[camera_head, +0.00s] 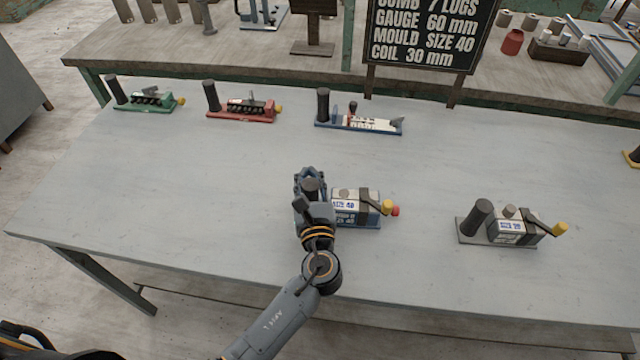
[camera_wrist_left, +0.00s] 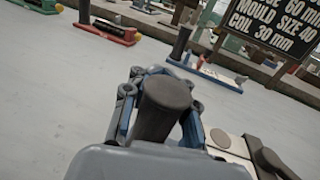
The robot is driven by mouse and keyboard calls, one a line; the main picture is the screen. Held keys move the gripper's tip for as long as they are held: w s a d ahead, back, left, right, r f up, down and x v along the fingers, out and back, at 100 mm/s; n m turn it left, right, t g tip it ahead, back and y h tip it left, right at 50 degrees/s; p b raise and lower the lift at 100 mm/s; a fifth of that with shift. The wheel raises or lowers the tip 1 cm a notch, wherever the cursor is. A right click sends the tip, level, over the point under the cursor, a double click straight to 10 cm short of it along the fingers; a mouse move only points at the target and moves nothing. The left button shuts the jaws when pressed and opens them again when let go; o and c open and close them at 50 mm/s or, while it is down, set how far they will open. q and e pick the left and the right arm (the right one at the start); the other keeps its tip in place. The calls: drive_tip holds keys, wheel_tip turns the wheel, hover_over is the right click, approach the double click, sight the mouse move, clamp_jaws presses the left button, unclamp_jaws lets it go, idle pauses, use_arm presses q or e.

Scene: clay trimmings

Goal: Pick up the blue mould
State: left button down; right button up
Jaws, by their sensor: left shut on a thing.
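The blue mould (camera_head: 358,206) stands on the grey table. It has a block labelled SIZE 40, a dark clamp, and a yellow and a red knob at its right end. My left gripper (camera_head: 311,180) is shut around the dark upright post at the mould's left end. In the left wrist view the gripper (camera_wrist_left: 158,98) has a finger on each side of the dark post (camera_wrist_left: 162,100), and part of the mould's block (camera_wrist_left: 233,150) shows at the lower right. The mould's base is partly hidden by the gripper. My right gripper is not in view.
A similar grey mould (camera_head: 505,225) stands at the right. Green (camera_head: 148,101), red (camera_head: 243,107) and blue-based (camera_head: 358,122) tools with dark posts stand along the back. A black sign (camera_head: 425,35) stands behind them. The table (camera_head: 200,190) is clear left of my arm.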

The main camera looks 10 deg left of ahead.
use_arm(q)
drive_tip(key=shift+r, duration=0.55)
drive_tip(key=s+d+r, duration=0.3)
drive_tip(key=s+r, duration=0.9)
drive_tip(key=s, duration=0.1)
drive_tip(key=w+a+f+g+p, duration=0.1)
drive_tip(key=w+a+f, duration=0.1)
drive_tip(key=w+f, duration=0.8)
drive_tip(key=shift+w+a+n, duration=0.3)
drive_tip(key=shift+w+a, duration=0.05)
drive_tip(key=shift+w, duration=0.8)
drive_tip(key=shift+f, duration=0.25)
drive_tip(key=shift+w+a+f, duration=0.25)
drive_tip(key=shift+w+f, duration=0.25)
drive_tip(key=shift+w+a+f, duration=0.2)
drive_tip(key=shift+w+f, duration=0.3)
